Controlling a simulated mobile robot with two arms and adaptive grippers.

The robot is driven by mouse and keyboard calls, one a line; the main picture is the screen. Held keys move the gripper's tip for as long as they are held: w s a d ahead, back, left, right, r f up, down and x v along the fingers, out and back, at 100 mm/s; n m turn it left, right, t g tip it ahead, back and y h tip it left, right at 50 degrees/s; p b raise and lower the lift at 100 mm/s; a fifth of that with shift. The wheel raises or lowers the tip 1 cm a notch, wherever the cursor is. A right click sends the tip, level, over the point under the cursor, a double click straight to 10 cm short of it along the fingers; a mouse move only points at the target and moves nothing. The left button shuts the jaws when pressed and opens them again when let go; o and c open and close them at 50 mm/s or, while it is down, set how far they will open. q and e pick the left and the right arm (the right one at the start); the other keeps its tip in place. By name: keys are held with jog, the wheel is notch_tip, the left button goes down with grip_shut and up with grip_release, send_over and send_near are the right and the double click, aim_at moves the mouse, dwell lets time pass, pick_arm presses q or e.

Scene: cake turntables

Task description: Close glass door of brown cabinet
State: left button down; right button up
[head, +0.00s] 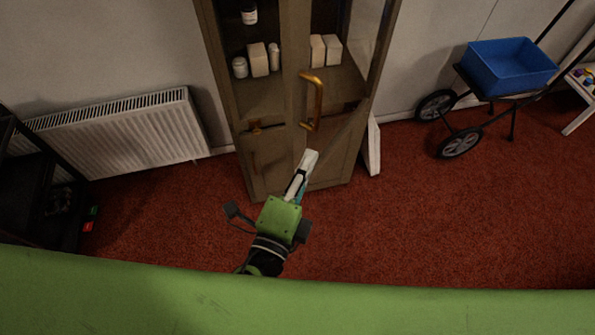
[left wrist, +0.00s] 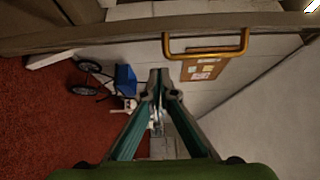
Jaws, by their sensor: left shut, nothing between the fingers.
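The brown cabinet (head: 284,60) stands against the wall at the top middle of the head view, with glass showing shelves inside. A gold handle (head: 314,101) sits on a brown upright near its middle. I cannot tell how far the glass door stands open. In the left wrist view the gold handle (left wrist: 206,53) hangs on a brown frame bar (left wrist: 110,36) across the top. My left gripper (head: 309,160) is shut and empty, just below the handle in the head view and apart from it. Its fingertips show in the left wrist view (left wrist: 163,78). My right gripper is not in view.
Small white boxes (head: 258,60) and jars stand on the cabinet's shelf. A white radiator (head: 125,130) is on the wall at left. A cart with a blue bin (head: 508,68) stands at right. The red carpet (head: 420,220) is clear in front of the cabinet.

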aim_at(293, 146)
pick_arm(q)
jog(key=w+a+p, duration=0.1)
jog(key=w+a, duration=0.2)
jog(key=shift+w+p, duration=0.35)
jog(key=shift+f, duration=0.1)
jog(key=shift+w+a, duration=0.1)
